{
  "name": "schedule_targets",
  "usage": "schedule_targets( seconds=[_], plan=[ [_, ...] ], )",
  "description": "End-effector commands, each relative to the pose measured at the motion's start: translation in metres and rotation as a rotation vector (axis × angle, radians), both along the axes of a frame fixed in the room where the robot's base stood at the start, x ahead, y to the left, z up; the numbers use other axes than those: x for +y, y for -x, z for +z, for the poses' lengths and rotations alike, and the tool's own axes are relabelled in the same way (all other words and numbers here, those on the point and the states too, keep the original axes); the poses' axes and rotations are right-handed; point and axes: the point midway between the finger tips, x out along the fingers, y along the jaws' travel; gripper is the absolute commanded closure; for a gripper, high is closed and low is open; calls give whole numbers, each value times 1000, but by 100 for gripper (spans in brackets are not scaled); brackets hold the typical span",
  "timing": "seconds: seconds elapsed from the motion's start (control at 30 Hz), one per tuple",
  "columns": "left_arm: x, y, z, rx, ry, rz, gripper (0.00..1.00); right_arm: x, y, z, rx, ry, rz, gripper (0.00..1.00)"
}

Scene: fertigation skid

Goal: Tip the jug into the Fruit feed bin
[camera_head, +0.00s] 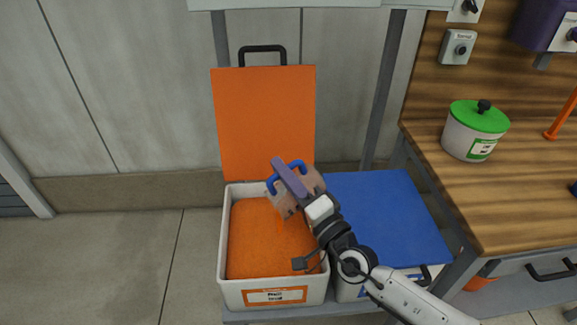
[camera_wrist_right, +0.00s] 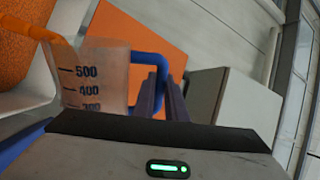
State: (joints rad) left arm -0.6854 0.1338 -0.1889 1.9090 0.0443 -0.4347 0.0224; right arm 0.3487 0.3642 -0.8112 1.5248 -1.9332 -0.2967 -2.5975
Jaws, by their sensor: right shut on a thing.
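The Fruit feed bin (camera_head: 223,262) is a pale box with an orange label, full of orange granules (camera_head: 262,245); its orange lid (camera_head: 265,120) stands open behind it. My right gripper (camera_head: 289,177) is shut on the blue handle of the jug, over the right side of the bin. The jug (camera_head: 284,207) is translucent with a brownish tint and is tilted. In the right wrist view the jug (camera_wrist_right: 103,85) shows dark volume marks, and an orange stream leaves its lip at the left. The purple fingers (camera_wrist_right: 163,97) are at the handle. My left gripper is out of view.
A closed bin with a blue lid (camera_head: 385,215) stands right beside the orange one. A wooden bench (camera_head: 500,205) on the right holds a white pot with a green lid (camera_head: 475,132). Open floor lies to the left.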

Motion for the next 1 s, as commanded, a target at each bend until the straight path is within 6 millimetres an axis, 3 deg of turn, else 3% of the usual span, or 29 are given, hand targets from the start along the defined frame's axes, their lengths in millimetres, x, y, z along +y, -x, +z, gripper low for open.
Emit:
schedule_targets(
  seconds=[1.0],
  plan=[
    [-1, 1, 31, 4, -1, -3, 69, 41, 21, -3, -153, 302, -1, 100]
  ],
)
